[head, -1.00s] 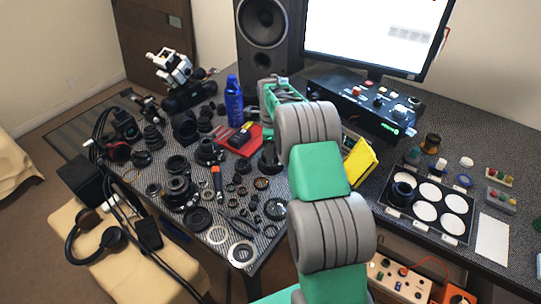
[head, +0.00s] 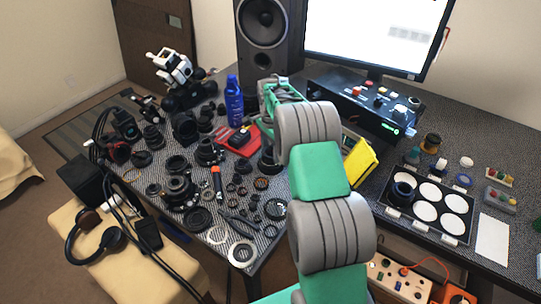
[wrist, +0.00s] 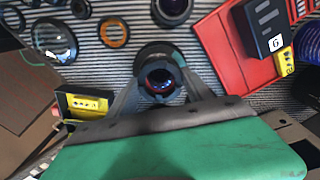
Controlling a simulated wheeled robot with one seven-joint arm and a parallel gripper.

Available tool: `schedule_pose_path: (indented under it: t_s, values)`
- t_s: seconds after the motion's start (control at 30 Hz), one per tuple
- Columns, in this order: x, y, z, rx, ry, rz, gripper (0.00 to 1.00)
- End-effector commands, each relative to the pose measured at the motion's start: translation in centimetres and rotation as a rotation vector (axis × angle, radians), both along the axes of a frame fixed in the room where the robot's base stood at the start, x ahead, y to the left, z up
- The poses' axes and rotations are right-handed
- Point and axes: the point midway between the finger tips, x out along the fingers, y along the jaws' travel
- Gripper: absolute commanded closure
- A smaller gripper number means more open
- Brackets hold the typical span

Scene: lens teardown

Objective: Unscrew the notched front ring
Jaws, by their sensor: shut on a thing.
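In the wrist view, a small dark lens (wrist: 159,74) faces up between my fingers, with bluish and reddish reflections in its glass. A dark ring (wrist: 145,84) surrounds the glass; its notches are too small to make out. My gripper (wrist: 160,86) is shut on this ring, one finger on each side. A wider black round body (wrist: 157,49) shows behind it on the striped surface. In the head view my arm hides the gripper and most of what it holds.
A red tray (wrist: 226,50) with a black box marked 6 lies to the upper right, close to my right finger. A yellow piece (wrist: 87,103) is at the left. Loose rings (wrist: 113,33) lie beyond. In the head view, a blue bottle (head: 233,103) stands behind the tray.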

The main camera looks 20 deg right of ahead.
Motion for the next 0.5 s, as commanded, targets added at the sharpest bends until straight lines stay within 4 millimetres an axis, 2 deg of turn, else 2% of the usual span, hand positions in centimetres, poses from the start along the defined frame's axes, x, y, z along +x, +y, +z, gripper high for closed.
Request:
schedule_pose_path:
  t_s: [0.37,0.5]
  values:
    - [0.01,0.0,0.05,0.0,0.0,0.682,1.0]
    - [0.01,0.0,0.16,0.0,0.0,0.703,1.0]
